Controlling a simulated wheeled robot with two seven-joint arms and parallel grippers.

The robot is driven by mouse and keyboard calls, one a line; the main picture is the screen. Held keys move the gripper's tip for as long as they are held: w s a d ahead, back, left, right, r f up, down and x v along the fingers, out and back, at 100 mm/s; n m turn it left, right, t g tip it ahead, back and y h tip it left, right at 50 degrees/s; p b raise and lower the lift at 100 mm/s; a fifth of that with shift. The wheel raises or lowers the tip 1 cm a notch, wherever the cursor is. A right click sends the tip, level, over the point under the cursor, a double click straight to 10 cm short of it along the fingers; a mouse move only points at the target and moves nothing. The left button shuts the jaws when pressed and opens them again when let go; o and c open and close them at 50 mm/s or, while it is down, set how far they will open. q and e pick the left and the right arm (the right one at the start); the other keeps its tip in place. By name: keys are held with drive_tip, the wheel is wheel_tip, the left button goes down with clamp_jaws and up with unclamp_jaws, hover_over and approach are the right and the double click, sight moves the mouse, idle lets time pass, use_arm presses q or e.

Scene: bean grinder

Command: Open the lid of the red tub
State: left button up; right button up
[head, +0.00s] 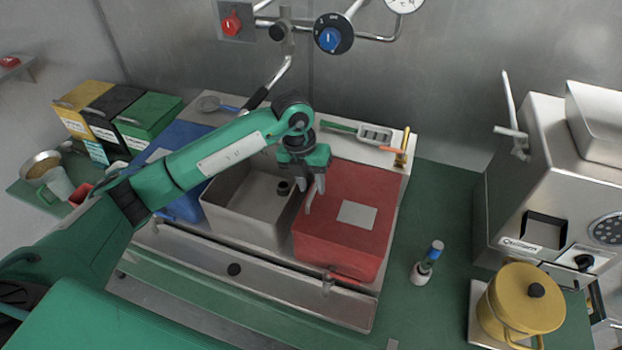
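The red tub (345,265) sits in the right part of the sink unit, with a flat red lid (368,190) on top that lies closed. A pale label (357,215) is on the lid. My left gripper (314,200) points down over the lid's left edge, beside the grey basin. Its fingers look apart with nothing visible between them. Whether a finger touches the lid is unclear. My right gripper is not in view.
An open grey basin (235,222) stands left of the red tub, and a blue tub (190,145) lies beyond it, partly behind my arm. A grey machine (545,150) and a yellow pot (520,300) stand at right. A small bottle (425,265) stands on the green counter.

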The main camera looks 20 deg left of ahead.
use_arm(q)
drive_tip(key=shift+f, duration=0.25)
clamp_jaws()
drive_tip(key=shift+r, duration=0.15)
